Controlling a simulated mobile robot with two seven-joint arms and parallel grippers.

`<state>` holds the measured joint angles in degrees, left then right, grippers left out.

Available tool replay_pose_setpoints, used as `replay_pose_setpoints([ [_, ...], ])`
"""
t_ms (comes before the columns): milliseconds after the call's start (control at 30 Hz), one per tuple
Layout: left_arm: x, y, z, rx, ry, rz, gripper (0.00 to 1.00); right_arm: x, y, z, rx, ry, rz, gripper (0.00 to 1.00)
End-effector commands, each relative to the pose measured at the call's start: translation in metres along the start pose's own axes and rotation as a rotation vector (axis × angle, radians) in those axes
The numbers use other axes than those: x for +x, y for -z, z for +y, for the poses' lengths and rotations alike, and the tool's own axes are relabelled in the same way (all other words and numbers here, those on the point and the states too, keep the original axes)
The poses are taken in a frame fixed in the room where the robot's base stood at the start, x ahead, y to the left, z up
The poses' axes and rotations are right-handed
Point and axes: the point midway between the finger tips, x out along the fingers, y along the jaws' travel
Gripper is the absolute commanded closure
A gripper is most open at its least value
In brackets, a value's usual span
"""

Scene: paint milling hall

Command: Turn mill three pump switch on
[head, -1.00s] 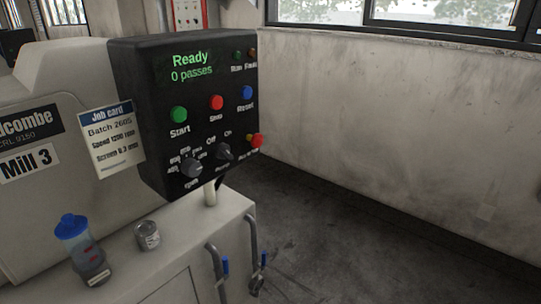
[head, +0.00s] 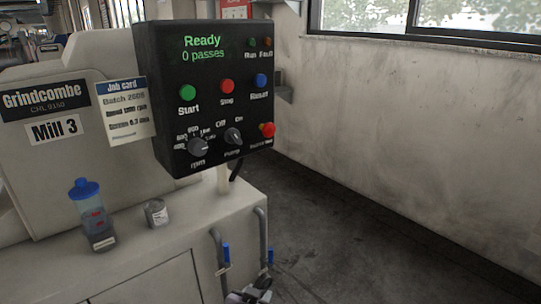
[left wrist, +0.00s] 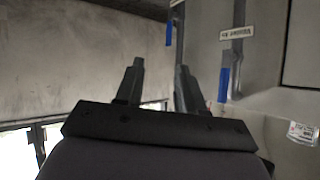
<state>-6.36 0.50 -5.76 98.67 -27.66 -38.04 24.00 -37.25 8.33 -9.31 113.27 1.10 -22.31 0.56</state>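The black control panel (head: 205,95) of Mill 3 stands at centre left in the head view. Its pump switch (head: 233,136) is a dark rotary knob at the lower middle, between the rpm knob and the red emergency button. Off and On are printed above it; I cannot clearly tell which its pointer faces. My left gripper (left wrist: 158,78) is open and empty in the left wrist view, near the blue-handled pipes. What seems to be its tip shows at the bottom edge of the head view (head: 248,293), well below the panel. My right gripper is not in view.
A blue-lidded bottle (head: 91,214) and a small tin (head: 156,213) stand on the mill's ledge. Pipes with blue handles (head: 226,253) rise at its right front. A job card (head: 126,109) hangs left of the panel. The floor to the right is clear.

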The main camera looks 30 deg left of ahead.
Motion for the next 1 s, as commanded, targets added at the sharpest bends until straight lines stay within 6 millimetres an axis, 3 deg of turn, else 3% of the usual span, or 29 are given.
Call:
replay_pose_setpoints([
  [33,0.019,0.013,-0.003,-0.028,0.046,0.022,0.62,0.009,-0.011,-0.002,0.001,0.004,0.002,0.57],
  [200,0.052,0.071,-0.019,-0.136,0.212,0.088,0.62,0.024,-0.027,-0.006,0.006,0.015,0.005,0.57],
  [333,0.064,0.12,-0.032,-0.237,0.337,0.153,0.62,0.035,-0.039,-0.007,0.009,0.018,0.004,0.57],
  [467,0.064,0.17,-0.044,-0.352,0.459,0.235,0.62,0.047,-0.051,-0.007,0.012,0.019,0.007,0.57],
  [633,0.044,0.235,-0.058,-0.52,0.606,0.367,0.62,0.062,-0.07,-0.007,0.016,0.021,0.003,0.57],
  [800,0.006,0.29,-0.07,-0.693,0.73,0.517,0.62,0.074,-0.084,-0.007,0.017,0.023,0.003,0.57],
  [1000,-0.035,0.329,-0.077,-0.83,0.815,0.647,0.62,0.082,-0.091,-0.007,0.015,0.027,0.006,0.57],
])
